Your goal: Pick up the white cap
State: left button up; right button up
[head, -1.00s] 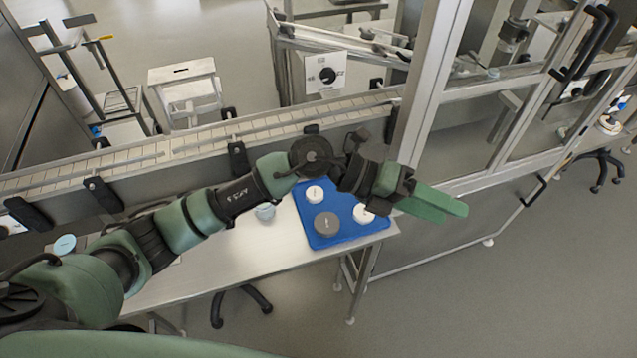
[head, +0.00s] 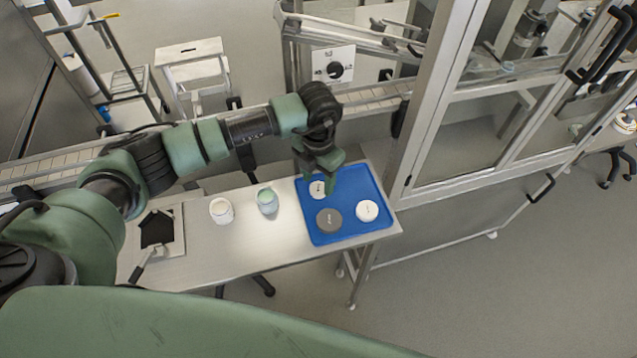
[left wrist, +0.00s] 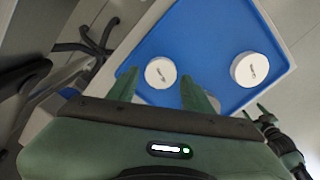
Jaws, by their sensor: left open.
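Two white caps lie on the blue tray (head: 377,184): one (head: 318,188) toward the back left, the other (head: 367,210) toward the right. A grey cap (head: 329,220) lies at the tray's front left. My left gripper (head: 327,178) points down above the back-left white cap and partly hides it. In the left wrist view it is open and empty; one white cap (left wrist: 160,72) shows between its fingertips, and another (left wrist: 250,68) sits to the right. What seems to be my right gripper (left wrist: 260,112) shows small at the right edge there.
A white jar (head: 221,210) and a jar with pale green contents (head: 267,200) stand on the table left of the tray. A dark spatula-like tool (head: 146,262) lies further left. The conveyor (head: 375,98) runs behind the table; a glazed metal cabinet stands right.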

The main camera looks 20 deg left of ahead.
pick_arm(q)
jog(key=shift+f, duration=1)
pick_arm(e)
jog(key=shift+a+r, duration=0.1)
jog(key=shift+r, duration=0.2)
pick_arm(q)
jog(key=c, duration=1.1)
pick_arm(e)
jog(key=shift+a, duration=0.1)
pick_arm(q)
jog(key=shift+r, duration=0.15)
